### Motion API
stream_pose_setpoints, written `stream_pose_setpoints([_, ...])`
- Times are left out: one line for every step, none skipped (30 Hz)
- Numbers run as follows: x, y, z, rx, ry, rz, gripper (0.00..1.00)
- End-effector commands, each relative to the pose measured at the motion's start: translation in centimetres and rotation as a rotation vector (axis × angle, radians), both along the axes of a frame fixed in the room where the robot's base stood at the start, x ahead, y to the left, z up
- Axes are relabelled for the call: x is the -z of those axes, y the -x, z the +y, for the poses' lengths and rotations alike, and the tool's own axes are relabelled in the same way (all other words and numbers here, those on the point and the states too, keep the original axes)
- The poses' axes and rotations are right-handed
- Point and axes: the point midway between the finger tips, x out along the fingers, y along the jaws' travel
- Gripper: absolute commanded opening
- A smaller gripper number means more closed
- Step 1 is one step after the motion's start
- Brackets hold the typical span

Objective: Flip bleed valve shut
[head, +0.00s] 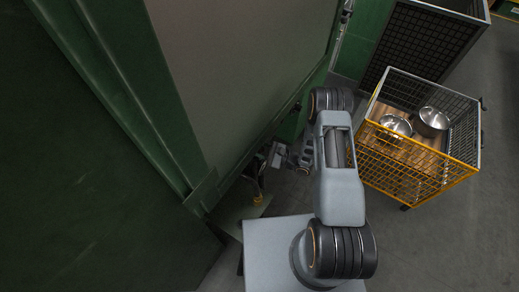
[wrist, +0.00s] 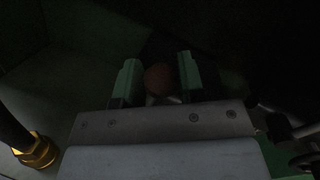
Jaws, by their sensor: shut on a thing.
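My gripper (wrist: 158,80) shows in the wrist view as two green fingers, shut on a dim, round, brownish thing (wrist: 158,77) between them. This may be the bleed valve's handle, but the dark picture does not let me tell. A brass fitting (wrist: 36,152) on a dark pipe stands apart at the lower left. In the head view my gripper (head: 262,165) is small and dark, low beside the green cabinet. A yellow fitting (head: 258,200) shows just below it. The valve's lever position cannot be made out.
The green cabinet (head: 165,110) with a grey panel rises close on the left. A yellow-and-grey wire cart (head: 405,178) holding metal pots (head: 433,119) stands to the right of my arm. A dark mesh crate (head: 425,45) is behind it. Floor at the lower right is clear.

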Motion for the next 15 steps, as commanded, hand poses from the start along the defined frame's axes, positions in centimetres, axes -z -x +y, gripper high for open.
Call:
stream_pose_setpoints([0.49, -0.26, -0.35, 0.017, 0.012, 0.001, 0.0])
stream_pose_setpoints([0.49, -0.26, -0.36, 0.017, 0.012, 0.001, 0.37])
stream_pose_setpoints([0.48, -0.26, -0.35, 0.017, 0.011, 0.002, 0.41])
stream_pose_setpoints([0.47, -0.25, -0.33, 0.015, 0.011, 0.001, 0.44])
stream_pose_setpoints([0.45, -0.24, -0.3, 0.015, 0.011, 0.001, 0.47])
stream_pose_setpoints([0.41, -0.23, -0.24, 0.013, 0.01, 0.001, 0.51])
stream_pose_setpoints([0.4, -0.21, -0.19, 0.012, 0.01, 0.001, 0.53])
stream_pose_setpoints([0.38, -0.19, -0.14, 0.011, 0.009, 0.001, 0.56])
stream_pose_setpoints([0.34, -0.16, -0.06, 0.008, 0.009, 0.001, 0.6])
stream_pose_setpoints([0.33, -0.14, -0.01, 0.006, 0.008, 0.001, 0.62])
stream_pose_setpoints([0.31, -0.11, 0.03, 0.005, 0.008, 0.001, 0.62])
stream_pose_setpoints([0.28, -0.09, 0.07, 0.004, 0.007, 0.001, 0.62])
stream_pose_setpoints([0.27, -0.08, 0.1, 0.004, 0.007, 0.001, 0.62])
stream_pose_setpoints([0.26, -0.07, 0.11, 0.002, 0.007, 0.001, 0.62])
stream_pose_setpoints([0.24, -0.06, 0.12, 0.002, 0.007, 0.001, 0.62])
